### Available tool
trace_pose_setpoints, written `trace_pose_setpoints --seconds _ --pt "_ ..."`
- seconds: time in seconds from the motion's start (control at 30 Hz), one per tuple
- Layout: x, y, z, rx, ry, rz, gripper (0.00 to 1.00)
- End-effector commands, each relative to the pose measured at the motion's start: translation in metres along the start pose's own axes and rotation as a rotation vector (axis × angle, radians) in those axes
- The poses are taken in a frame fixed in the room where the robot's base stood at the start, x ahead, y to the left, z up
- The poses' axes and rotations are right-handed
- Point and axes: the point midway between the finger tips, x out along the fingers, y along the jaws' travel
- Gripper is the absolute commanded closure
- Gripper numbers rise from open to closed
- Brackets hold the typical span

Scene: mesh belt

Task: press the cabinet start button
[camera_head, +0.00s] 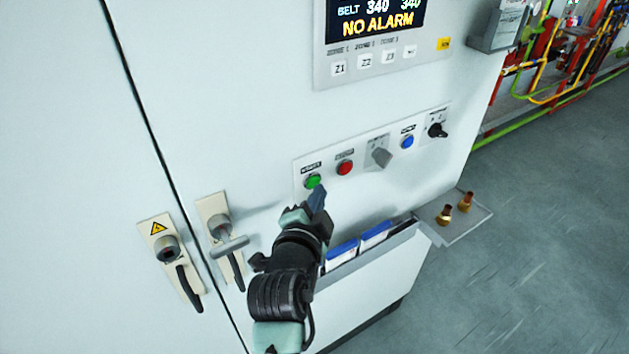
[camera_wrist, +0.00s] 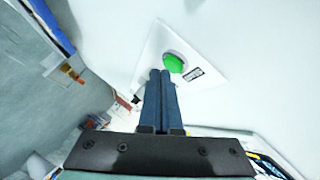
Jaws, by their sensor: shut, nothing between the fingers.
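The green button (camera_head: 313,181) is at the left end of a button strip on the white cabinet (camera_head: 230,90). A small label sits above it, too small to read surely. My gripper (camera_head: 318,196) is shut and empty, its fingertips just below and slightly right of the green button in the head view. In the wrist view the green button (camera_wrist: 174,62) is just beyond the closed fingertips (camera_wrist: 161,74), slightly to their right. I cannot tell whether the tips touch the button or panel.
The strip also holds a red button (camera_head: 345,168), a grey selector (camera_head: 381,157), a blue button (camera_head: 407,141) and a black key switch (camera_head: 437,130). A display (camera_head: 375,20) reads NO ALARM. Door handles (camera_head: 228,248) stick out at left. A bin with blue-edged papers (camera_head: 342,254) and a shelf (camera_head: 458,225) jut out below.

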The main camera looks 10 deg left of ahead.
Motion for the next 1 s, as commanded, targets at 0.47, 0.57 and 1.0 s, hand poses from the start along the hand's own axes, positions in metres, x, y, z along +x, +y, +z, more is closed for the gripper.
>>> trace_pose_setpoints --seconds 0.47,0.57,1.0 --pt "-0.006 0.004 -0.005 0.001 0.002 0.001 1.00" --pt "-0.011 0.008 -0.010 0.001 0.003 0.002 1.00" --pt "-0.038 0.028 -0.029 0.002 0.002 0.001 1.00"
